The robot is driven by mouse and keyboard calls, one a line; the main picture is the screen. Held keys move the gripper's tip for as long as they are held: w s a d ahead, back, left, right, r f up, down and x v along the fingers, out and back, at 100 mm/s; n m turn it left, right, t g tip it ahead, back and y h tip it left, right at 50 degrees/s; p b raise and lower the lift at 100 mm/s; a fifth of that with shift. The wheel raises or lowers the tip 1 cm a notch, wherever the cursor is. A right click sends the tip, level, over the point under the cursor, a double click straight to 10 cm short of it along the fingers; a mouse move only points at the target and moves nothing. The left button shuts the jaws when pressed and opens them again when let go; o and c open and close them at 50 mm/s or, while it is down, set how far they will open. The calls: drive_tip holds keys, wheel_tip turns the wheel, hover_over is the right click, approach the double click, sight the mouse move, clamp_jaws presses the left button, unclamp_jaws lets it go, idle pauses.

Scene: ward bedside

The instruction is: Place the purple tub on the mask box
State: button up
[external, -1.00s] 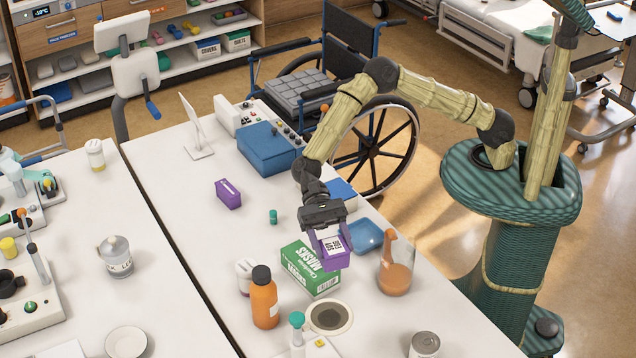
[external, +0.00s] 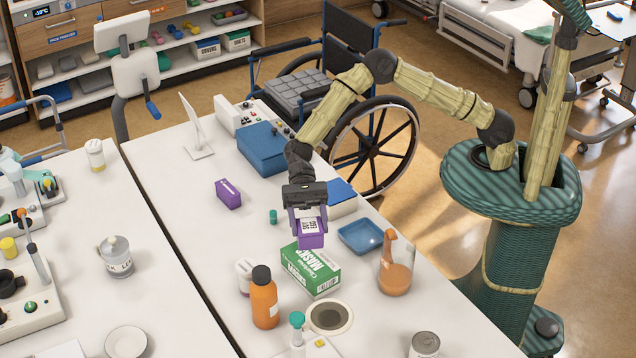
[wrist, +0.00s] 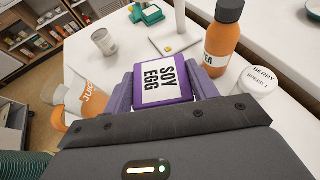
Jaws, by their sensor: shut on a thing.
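My gripper (external: 308,222) is shut on the purple tub (external: 311,240), which has a white label. In the wrist view the tub (wrist: 181,92) sits between the two purple fingers and its label reads SOY EGG. The green and white mask box (external: 311,272) lies on the white table in the external view. The tub is above the box's far end; I cannot tell whether they touch. The wrist view does not show the mask box.
An orange bottle (external: 264,299) and a white jar (external: 244,276) stand left of the box. A jug of orange liquid (external: 396,270) and a blue tray (external: 360,236) are to its right. A round dark-centred disc (external: 330,317) is in front.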

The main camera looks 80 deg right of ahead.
sight(309, 240)
drive_tip(key=shift+f, duration=0.9)
drive_tip(key=shift+f+p, duration=0.35)
drive_tip(key=shift+f, duration=1.5)
drive_tip(key=shift+f, duration=0.1)
drive_tip(key=o, duration=1.1)
